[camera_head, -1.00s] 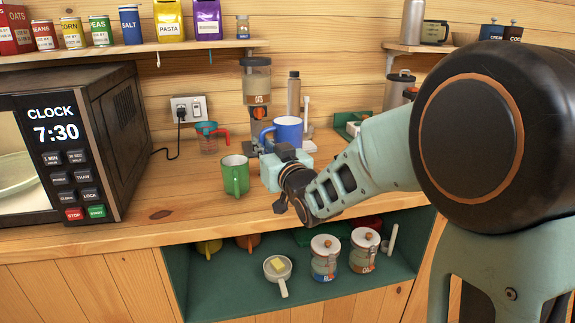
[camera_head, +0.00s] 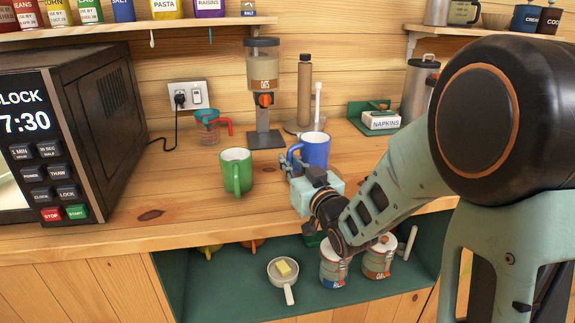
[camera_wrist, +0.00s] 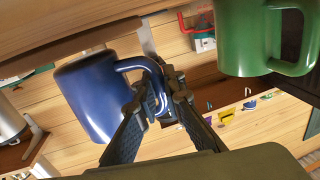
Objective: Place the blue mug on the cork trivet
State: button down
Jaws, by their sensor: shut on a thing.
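The blue mug (camera_head: 316,150) is upright above or at the counter, right of the green mug; I cannot tell whether it touches the wood. My gripper (camera_head: 288,168) is shut on its handle, at the mug's left side. In the wrist view my gripper (camera_wrist: 163,98) has both fingers closed around the handle, and the blue mug (camera_wrist: 92,95) hangs to the left, its view rolled over. I cannot make out a cork trivet in either view; my arm and the mug hide part of the counter.
A green mug (camera_head: 236,171) stands left of my gripper. Behind are a measuring cup (camera_head: 208,126), an oats dispenser (camera_head: 263,95), a brown bottle (camera_head: 305,90) and a napkin holder (camera_head: 380,120). A microwave (camera_head: 75,130) fills the left. Counter is clear in front of the green mug.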

jog(key=shift+f, duration=0.4)
jog(key=shift+f, duration=0.15)
jog(key=c, duration=2)
grip_release()
jog(key=shift+c, duration=0.2)
